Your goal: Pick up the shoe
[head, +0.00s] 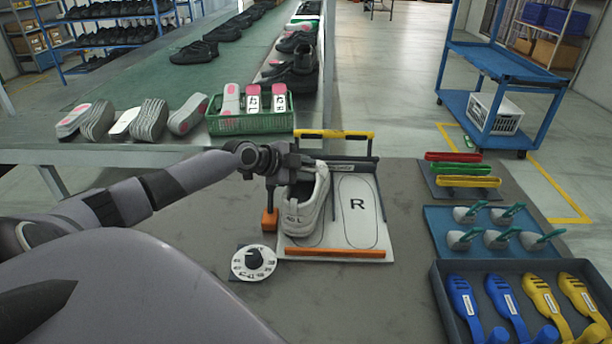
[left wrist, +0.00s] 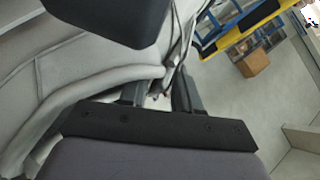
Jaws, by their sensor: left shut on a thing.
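A light grey shoe (head: 306,207) is on the left side of a white board (head: 376,245) in the head view, toe pointing away, its heel marked with a size and L. The board's right side carries a footprint outline marked R and is bare. My left gripper (head: 290,178) is at the shoe's upper left side, shut on the shoe. In the left wrist view the grey shoe upper (left wrist: 85,50) fills the left, close to the dark gripper fingers (left wrist: 160,95). Whether the sole touches the board is hard to tell. My right gripper is not in view.
An orange stand (head: 270,219) and a white dial (head: 254,262) are left of the board. Blue and dark trays (head: 436,300) with shoe forms and tools line the right.

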